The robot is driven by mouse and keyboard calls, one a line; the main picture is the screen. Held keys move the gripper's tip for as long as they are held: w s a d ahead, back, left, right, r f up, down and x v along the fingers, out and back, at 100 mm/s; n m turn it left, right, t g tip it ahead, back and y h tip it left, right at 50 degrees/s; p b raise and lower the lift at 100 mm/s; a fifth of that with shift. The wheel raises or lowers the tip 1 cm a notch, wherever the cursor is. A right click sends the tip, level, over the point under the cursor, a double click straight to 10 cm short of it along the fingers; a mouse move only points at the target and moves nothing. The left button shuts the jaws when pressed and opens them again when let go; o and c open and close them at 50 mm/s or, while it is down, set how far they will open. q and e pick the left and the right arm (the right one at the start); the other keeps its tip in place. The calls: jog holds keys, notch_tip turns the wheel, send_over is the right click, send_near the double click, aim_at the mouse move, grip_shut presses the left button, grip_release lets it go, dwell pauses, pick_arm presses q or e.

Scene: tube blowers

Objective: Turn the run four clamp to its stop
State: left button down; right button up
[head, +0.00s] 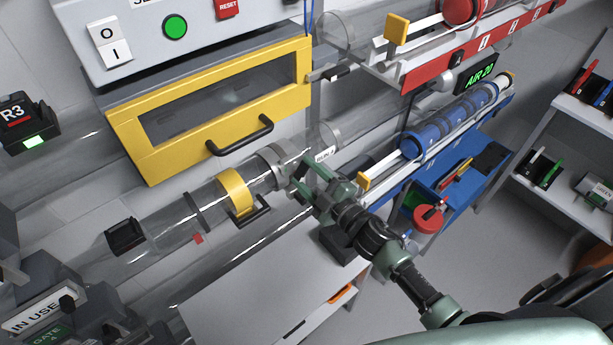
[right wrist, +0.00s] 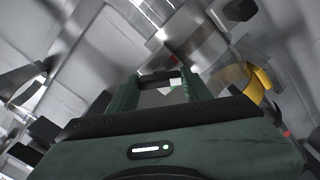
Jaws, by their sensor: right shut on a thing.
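The run four tube crosses the middle of the head view, beside a small label reading RUN 4 (head: 325,154). A grey metal clamp collar (head: 272,162) sits around this tube, left of the label. My right gripper (head: 299,180) reaches up from the lower right to the collar's right side. It is shut on a part of the clamp, mostly hidden by the fingers. In the right wrist view, the two green fingers (right wrist: 160,84) stand on either side of a small dark and pale piece. The clamp's exact angle cannot be told. My left gripper is not in view.
A yellow-framed drawer (head: 215,100) with a black handle hangs above. A white cabinet top (head: 240,290) is below. A blue tube unit (head: 450,120) stands right; open floor lies at lower right.

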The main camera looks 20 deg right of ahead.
jog(key=n+b, duration=0.1)
jog(key=n, duration=0.3)
jog(key=shift+f, duration=0.15)
jog(key=shift+n+b, duration=0.55)
jog(key=shift+n, duration=1.05)
jog(key=o, duration=1.4)
jog(key=shift+c, duration=0.2)
jog(key=b+v, duration=0.2)
jog(key=v, duration=0.6)
